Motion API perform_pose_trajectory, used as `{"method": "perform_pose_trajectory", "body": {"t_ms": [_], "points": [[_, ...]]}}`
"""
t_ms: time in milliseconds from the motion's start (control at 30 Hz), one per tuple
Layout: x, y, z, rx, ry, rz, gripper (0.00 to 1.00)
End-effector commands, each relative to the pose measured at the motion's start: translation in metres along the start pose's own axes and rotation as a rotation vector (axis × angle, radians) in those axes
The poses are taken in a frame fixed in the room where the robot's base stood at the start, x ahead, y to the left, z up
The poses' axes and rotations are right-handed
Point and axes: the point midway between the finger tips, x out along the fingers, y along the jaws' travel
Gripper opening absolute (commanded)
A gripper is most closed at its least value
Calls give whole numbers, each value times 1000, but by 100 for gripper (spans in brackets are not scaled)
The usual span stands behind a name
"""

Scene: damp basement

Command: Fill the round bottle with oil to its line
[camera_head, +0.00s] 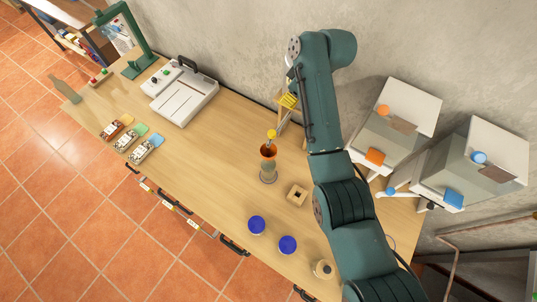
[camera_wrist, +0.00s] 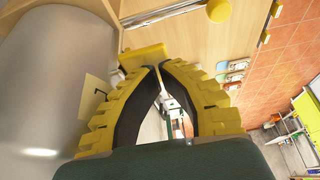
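A round glass-like bottle (camera_head: 268,172) stands on the workbench with an orange funnel (camera_head: 268,151) at its top. Its fill line and oil level are too small to tell. A yellow ball (camera_head: 271,133) shows just above the funnel; a yellow ball (camera_wrist: 219,10) is also at the top of the wrist view. My gripper (camera_head: 289,100) is beyond the bottle, above a wooden stand (camera_head: 284,118). In the wrist view, its fingertips (camera_wrist: 157,66) are drawn together against a yellow bar (camera_wrist: 144,57); no grip on it is clear. A large grey cylinder (camera_wrist: 50,90) is close at the left.
A wooden block with a hole (camera_head: 298,194), two blue discs (camera_head: 257,225) (camera_head: 287,245) and a small jar (camera_head: 323,269) are near the bottle. Bench between tray and bottle is clear.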

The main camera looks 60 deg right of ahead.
Motion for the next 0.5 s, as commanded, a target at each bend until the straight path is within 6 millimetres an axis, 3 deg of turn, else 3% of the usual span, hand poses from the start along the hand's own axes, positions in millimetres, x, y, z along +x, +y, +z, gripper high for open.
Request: {"method": "perform_pose_trajectory", "body": {"t_ms": [500], "points": [[13, 0, 6, 0, -1, -1, 0]]}}
